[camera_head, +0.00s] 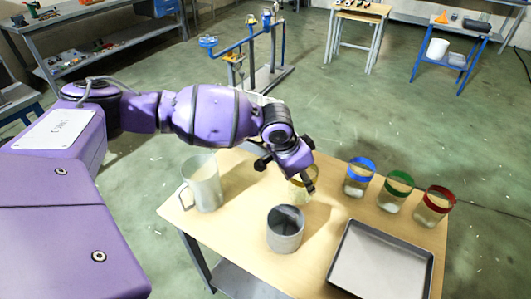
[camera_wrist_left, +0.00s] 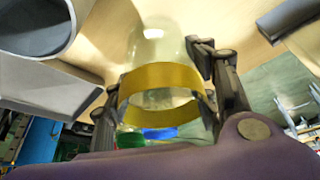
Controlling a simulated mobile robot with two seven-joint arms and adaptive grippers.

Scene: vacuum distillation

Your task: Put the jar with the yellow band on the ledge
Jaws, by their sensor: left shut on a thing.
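The jar with the yellow band (camera_head: 300,194) is over the wooden table, partly hidden by my left gripper (camera_head: 287,176). In the left wrist view, the left gripper (camera_wrist_left: 160,94) is shut on this jar (camera_wrist_left: 160,78), with one finger on each side at the yellow band. The jar is clear glass. I cannot tell whether its base touches the table. I cannot make out which surface is the ledge. My right gripper is not in view.
On the table (camera_head: 240,235) stand a glass beaker (camera_head: 204,184), a grey cup (camera_head: 285,230) and a shallow tray (camera_head: 382,262). Jars with blue (camera_head: 359,177), green (camera_head: 396,190) and red (camera_head: 434,206) bands stand in a row at the right. The grey cup is close to the held jar.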

